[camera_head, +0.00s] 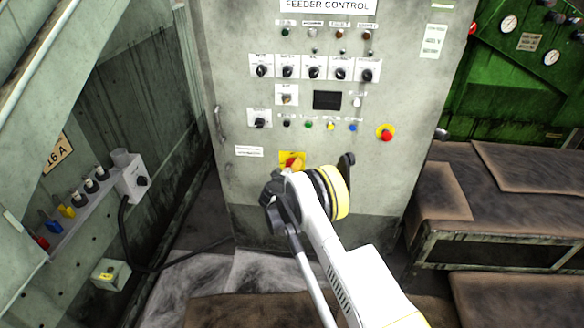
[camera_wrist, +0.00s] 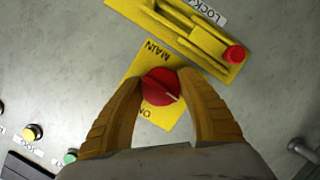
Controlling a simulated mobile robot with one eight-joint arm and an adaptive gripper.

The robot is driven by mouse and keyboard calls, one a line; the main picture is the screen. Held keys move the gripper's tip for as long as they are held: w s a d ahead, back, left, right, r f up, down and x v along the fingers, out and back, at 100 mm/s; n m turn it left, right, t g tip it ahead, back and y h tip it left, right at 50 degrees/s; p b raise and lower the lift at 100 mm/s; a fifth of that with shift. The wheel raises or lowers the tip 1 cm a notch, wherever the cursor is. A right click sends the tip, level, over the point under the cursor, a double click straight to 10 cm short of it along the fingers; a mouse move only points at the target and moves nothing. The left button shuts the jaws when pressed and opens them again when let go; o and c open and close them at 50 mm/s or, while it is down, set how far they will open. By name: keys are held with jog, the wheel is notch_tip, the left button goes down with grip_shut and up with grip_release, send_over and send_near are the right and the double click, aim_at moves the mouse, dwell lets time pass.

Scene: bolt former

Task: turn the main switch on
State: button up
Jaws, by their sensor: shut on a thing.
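The main switch is a red round knob (camera_wrist: 160,86) on a yellow plate (camera_wrist: 137,67) lettered MAIN and ON. In the wrist view its white mark points right and slightly down, while the ON lettering is at the lower left. My gripper (camera_wrist: 161,78) is shut on the knob, one orange-brown finger on each side. In the head view the red knob (camera_head: 292,162) shows on the lower middle of the grey feeder control cabinet (camera_head: 225,75), just above my arm's end. My fingers cannot be made out clearly there.
A yellow lockout bracket with a red button (camera_wrist: 235,54) sits beside the plate. Above the switch are rows of black selectors (camera_head: 314,72), a small dark screen (camera_head: 327,100) and a red emergency stop (camera_head: 386,132). Brown-topped crates (camera_head: 500,180) stand at right.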

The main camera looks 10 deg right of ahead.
jog(key=m+y, duration=0.2)
jog(key=m, duration=0.1)
jog(key=shift+d, duration=0.1)
jog(key=m+t+y, duration=0.1)
jog(key=m, duration=0.2)
jog(key=shift+y, duration=0.4)
jog(key=m+y, duration=0.1)
jog(key=m, duration=0.2)
jog(key=shift+m+t, duration=0.4)
jog(key=shift+m+t+y, duration=0.6)
jog(key=shift+m+y, duration=0.2)
jog(key=shift+m, duration=0.7)
jog(key=o, duration=1.2)
jog(key=shift+w+f, duration=0.1)
